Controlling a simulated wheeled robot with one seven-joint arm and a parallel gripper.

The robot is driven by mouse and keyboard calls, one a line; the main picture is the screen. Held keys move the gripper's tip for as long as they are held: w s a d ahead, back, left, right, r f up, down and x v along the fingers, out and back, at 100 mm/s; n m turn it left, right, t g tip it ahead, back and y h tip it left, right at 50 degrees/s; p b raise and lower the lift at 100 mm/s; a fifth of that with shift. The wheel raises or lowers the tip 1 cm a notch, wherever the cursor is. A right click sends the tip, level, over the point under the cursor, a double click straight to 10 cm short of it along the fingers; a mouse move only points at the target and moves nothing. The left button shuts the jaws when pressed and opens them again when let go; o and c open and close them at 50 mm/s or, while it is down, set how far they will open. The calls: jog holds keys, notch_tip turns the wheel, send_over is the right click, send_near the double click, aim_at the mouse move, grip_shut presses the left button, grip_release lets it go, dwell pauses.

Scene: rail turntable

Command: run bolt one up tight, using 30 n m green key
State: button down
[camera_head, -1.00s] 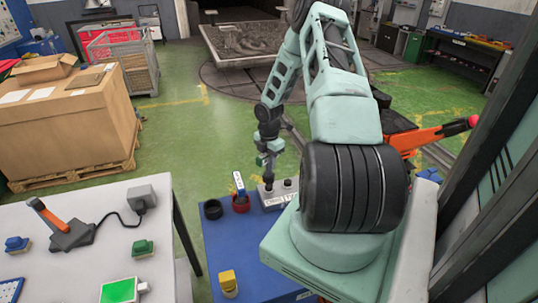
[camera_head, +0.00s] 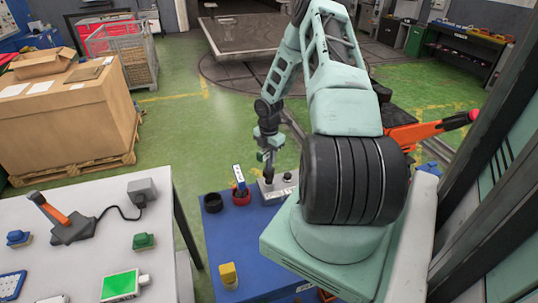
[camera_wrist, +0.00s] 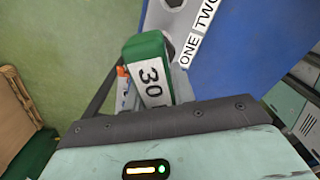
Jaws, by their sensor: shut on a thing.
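My gripper (camera_head: 265,160) is over the grey bolt block (camera_head: 266,194) on the blue bench. It is shut on the green key (camera_wrist: 147,62), which carries a white label reading 30. The key's lower end is hidden, so I cannot tell whether it sits on a bolt. In the wrist view the block (camera_wrist: 160,22) bears labels ONE and TWO, beyond the key. A dark bolt head (camera_head: 288,177) shows at the block's right end. Bolt one is not clearly visible.
A red cup (camera_head: 241,197) holding a blue-and-white item and a black cup (camera_head: 212,203) stand left of the block. A yellow key (camera_head: 228,276) stands on the blue bench (camera_head: 240,240). The grey table (camera_head: 100,205) holds another green piece (camera_head: 144,241) and a lever box (camera_head: 68,222).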

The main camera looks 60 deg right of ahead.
jog(key=shift+f+b, duration=0.95)
jog(key=shift+f, duration=0.75)
dwell(1.0)
jog(key=m+b, duration=0.1)
jog(key=m, duration=0.4)
dwell(0.4)
jog(key=shift+m, duration=0.8)
jog(key=m+b, duration=0.1)
jog(key=m, duration=0.2)
jog(key=shift+m, duration=0.4)
